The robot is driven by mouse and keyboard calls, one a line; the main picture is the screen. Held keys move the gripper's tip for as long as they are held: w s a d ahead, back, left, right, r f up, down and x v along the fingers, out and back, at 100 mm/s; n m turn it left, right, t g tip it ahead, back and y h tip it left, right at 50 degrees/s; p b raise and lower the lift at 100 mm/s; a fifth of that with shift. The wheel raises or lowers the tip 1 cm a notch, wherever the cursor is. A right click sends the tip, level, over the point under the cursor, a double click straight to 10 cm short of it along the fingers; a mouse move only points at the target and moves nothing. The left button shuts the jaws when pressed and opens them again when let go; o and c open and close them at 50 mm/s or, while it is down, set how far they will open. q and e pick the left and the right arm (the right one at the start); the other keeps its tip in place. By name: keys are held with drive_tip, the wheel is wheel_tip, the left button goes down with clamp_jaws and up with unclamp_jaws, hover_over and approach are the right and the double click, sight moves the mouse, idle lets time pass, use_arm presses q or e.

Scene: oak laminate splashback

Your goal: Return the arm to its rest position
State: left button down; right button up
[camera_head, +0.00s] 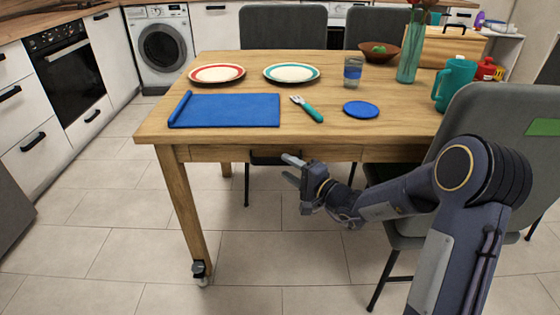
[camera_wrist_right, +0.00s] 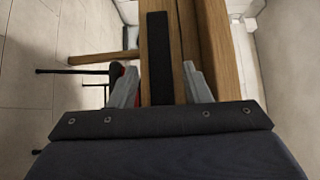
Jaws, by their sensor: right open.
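My right arm (camera_head: 400,205) comes in from the right in the head view and reaches left in front of the table. My right gripper (camera_head: 291,169) is open and empty, below the table's front edge and apart from it. In the right wrist view its two fingers (camera_wrist_right: 160,82) stand apart, with the wooden table parts seen beyond them and nothing held between them. My left arm and left gripper are not in view.
The wooden table (camera_head: 345,122) holds a blue mat (camera_head: 230,110), two plates, a fork (camera_head: 307,108), a blue coaster (camera_head: 361,109), a glass (camera_head: 352,73) and a teal mug (camera_head: 454,84). A grey chair (camera_head: 475,125) stands close behind my right arm. The tiled floor at left front is clear.

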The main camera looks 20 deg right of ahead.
drive_tip(key=shift+v, duration=1.1)
drive_tip(key=s+a+r+n+g+y, duration=0.1)
drive_tip(key=s+a+r+n+g, duration=0.15)
drive_tip(key=s, duration=0.45)
drive_tip(key=s+a+r+n+g+y, duration=0.1)
drive_tip(key=s+a+r+n+g, duration=0.1)
drive_tip(key=s+a+n+g, duration=0.35)
drive_tip(key=s+a+r+n+g+y, duration=0.1)
drive_tip(key=s+r+g, duration=0.1)
drive_tip(key=s, duration=0.7)
drive_tip(key=s+d+f+n+h, duration=0.1)
drive_tip(key=s+d+f+h, duration=0.25)
drive_tip(key=s, duration=0.25)
drive_tip(key=s+d+f+h, duration=0.3)
drive_tip(key=s+d+h, duration=0.15)
drive_tip(key=s, duration=0.25)
wheel_tip(320, 180, up, 32)
drive_tip(key=p, duration=3.2)
drive_tip(key=shift+w+a+r+n+p, duration=0.15)
drive_tip(key=shift+w+a+n+p, duration=0.05)
drive_tip(key=shift+a+n+p, duration=0.1)
